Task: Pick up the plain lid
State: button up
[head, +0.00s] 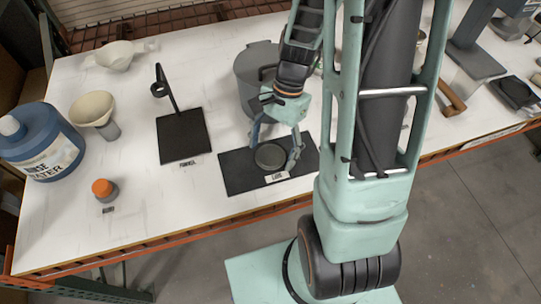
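The plain lid (270,156) is a dark round disc lying flat on a black mat (235,172) near the table's front edge. A small white label sits on the mat in front of it. My gripper (273,154) points down over the lid, its fingers spread to the lid's left and right. The fingertips are low, close to the mat. I cannot tell whether they touch the rim. The lid's far edge is partly covered by the gripper.
A grey bucket (252,85) stands just behind the mat. A black stand (184,138), an orange-capped bottle (104,190), a funnel (93,108) and a blue jug (42,145) are to the left. White table (140,225) is clear at front left.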

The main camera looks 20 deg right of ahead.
jog(key=c, duration=0.7)
jog(key=shift+r, duration=0.1)
